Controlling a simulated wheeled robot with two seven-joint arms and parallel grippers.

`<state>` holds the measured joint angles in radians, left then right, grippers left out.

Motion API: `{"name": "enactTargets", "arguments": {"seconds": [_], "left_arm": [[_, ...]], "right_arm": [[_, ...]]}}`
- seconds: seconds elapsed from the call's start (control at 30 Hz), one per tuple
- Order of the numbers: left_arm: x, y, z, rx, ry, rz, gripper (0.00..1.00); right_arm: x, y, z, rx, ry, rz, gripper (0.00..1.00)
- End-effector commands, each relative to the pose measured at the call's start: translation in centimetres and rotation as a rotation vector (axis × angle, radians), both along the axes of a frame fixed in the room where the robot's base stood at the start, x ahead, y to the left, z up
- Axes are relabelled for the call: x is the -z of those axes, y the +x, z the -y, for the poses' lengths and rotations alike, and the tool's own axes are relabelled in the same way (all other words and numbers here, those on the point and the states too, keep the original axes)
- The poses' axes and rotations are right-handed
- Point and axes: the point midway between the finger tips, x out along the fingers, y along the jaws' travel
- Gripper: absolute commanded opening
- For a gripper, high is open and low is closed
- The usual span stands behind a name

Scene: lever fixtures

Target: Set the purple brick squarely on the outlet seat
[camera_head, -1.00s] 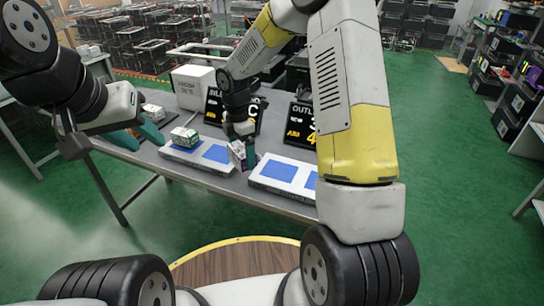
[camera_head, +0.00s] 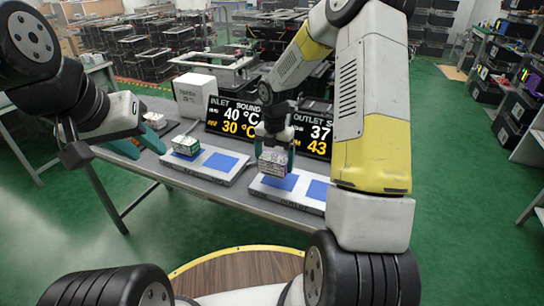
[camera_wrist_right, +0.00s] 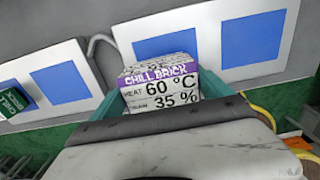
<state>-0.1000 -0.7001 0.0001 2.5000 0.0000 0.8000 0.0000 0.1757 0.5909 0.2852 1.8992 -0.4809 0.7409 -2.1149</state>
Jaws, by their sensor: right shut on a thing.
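The purple brick (camera_head: 272,162), a pale block with a purple "CHILL BRICK" label in the right wrist view (camera_wrist_right: 160,84), is between the teal fingers of my right gripper (camera_head: 275,156), which is shut on it. In the head view it appears over the left blue square of the white outlet plate (camera_head: 262,189); I cannot tell whether it touches. The plate's right blue square (camera_head: 318,190) is bare. In the right wrist view the outlet plate (camera_wrist_right: 210,50) lies beyond the brick. My left gripper (camera_head: 137,145) is open and empty at the table's left end.
A green-labelled brick (camera_head: 186,146) sits on the left of the inlet plate (camera_head: 202,169), whose right blue square is bare. Two black display signs, inlet (camera_head: 232,117) and outlet (camera_head: 313,136), stand behind the plates. A white box (camera_head: 195,95) stands at the back.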

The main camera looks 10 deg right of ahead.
Motion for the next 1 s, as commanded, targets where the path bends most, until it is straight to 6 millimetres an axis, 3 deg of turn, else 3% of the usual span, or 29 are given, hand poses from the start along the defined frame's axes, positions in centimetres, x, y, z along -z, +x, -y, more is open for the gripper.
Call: {"name": "enactTargets", "arguments": {"seconds": [0.27,0.5,0.87,0.9,1.0], "left_arm": [[0.0,0.0,0.0,0.000,0.000,0.000,0.36],[0.0,0.0,0.0,0.000,0.000,0.000,0.36],[0.0,0.0,0.0,0.000,0.000,0.000,0.36],[0.0,0.0,0.0,0.000,0.000,0.000,0.36],[0.0,0.0,0.0,0.000,0.000,0.000,0.36]], "right_arm": [[0.1,0.0,2.2,0.003,0.000,0.001,0.33],[3.6,0.0,2.1,-0.001,0.000,0.000,0.33],[4.0,0.0,2.1,0.000,0.000,0.001,0.33],[4.0,0.0,2.1,0.000,0.000,0.000,0.97],[4.0,0.0,2.1,0.000,0.000,0.000,1.00]]}}
